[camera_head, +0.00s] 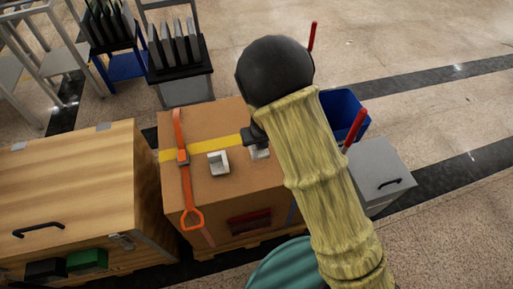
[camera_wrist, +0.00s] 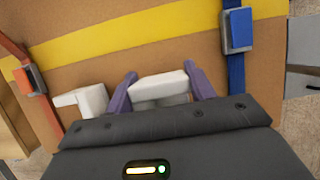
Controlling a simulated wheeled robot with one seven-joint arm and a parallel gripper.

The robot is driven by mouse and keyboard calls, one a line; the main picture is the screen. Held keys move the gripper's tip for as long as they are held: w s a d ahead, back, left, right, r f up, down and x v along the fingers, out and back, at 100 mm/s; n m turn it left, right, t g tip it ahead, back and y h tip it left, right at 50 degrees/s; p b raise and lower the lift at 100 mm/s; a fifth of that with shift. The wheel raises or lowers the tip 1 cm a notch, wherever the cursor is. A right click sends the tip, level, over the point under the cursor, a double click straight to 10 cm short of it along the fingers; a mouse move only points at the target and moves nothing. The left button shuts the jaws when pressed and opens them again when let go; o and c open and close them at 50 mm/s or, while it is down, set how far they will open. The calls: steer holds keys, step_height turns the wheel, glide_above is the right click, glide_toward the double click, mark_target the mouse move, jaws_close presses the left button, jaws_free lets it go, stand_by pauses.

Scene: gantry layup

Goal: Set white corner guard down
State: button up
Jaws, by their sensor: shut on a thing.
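A white corner guard (camera_wrist: 160,88) sits between the two purple fingers of my gripper (camera_wrist: 160,92), which is shut on it. In the head view, part of this guard (camera_head: 260,153) shows below my gripper (camera_head: 254,138), over the top of a brown cardboard box (camera_head: 205,122). I cannot tell whether it touches the box. A second white corner guard (camera_head: 218,163) stands on the box to the left; it also shows in the wrist view (camera_wrist: 88,101), apart from my fingers. My padded arm hides the right part of the box in the head view.
An orange strap (camera_head: 183,150) and yellow tape (camera_head: 172,156) cross the box; a blue strap (camera_wrist: 236,62) lies to the right in the wrist view. A wooden crate (camera_head: 75,180) stands left, a grey cabinet (camera_head: 380,170) and blue bin (camera_head: 345,108) right.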

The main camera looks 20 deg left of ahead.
mark_target(261, 155)
steer(key=shift+f+b, duration=1.25)
steer(key=shift+f, duration=0.6)
steer(key=shift+f, duration=0.15)
steer(key=o, duration=1)
steer(key=shift+c, duration=0.2)
steer(key=shift+r, duration=0.25)
steer(key=shift+r, duration=0.35)
steer(key=p+v, duration=0.5)
steer(key=v, duration=0.6)
steer(key=shift+s+d+r, duration=0.1)
steer(key=shift+s+d, duration=0.05)
